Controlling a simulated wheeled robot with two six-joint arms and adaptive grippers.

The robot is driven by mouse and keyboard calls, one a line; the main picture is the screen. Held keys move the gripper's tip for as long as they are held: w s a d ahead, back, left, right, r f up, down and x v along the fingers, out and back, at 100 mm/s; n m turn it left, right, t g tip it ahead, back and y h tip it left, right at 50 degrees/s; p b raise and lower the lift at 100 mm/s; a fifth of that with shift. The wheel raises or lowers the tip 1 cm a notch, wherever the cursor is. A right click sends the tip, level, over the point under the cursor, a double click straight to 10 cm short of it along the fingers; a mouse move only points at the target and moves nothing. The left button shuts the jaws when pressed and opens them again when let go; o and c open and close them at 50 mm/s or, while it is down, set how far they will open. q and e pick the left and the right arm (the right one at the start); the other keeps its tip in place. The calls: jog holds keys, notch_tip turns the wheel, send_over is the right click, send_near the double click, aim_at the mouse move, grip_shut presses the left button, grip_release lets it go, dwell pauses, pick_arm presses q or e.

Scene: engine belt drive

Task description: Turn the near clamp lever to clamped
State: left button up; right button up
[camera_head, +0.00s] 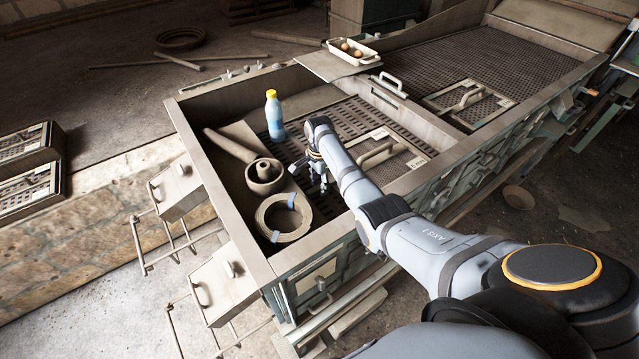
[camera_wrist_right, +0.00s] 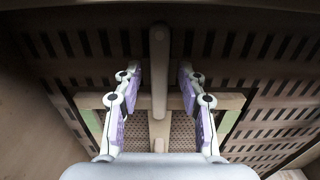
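My right gripper (camera_head: 318,176) reaches down into the near bay of the long metal trough. In the right wrist view my right gripper (camera_wrist_right: 160,78) is open, with its two purple-padded fingers apart. A pale rounded bar (camera_wrist_right: 159,55), which looks like a lever, runs between the fingers. A gap shows on each side of it, and I see no contact. Its lower end meets a crosspiece on a framed mesh panel. In the head view this bar is hidden behind my right gripper and arm, so I cannot tell its clamp position. My left gripper is not in view.
A blue bottle with a yellow cap (camera_head: 273,115), a ring roll (camera_head: 284,217) and a round pot (camera_head: 264,174) stand left of my right gripper. A framed panel with a handle (camera_head: 376,153) lies to its right. The trough's walls (camera_head: 209,181) enclose them.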

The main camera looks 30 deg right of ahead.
aim_at(319, 186)
notch_tip(319, 186, up, 12)
dwell(0.6)
jog(key=shift+f, duration=0.1)
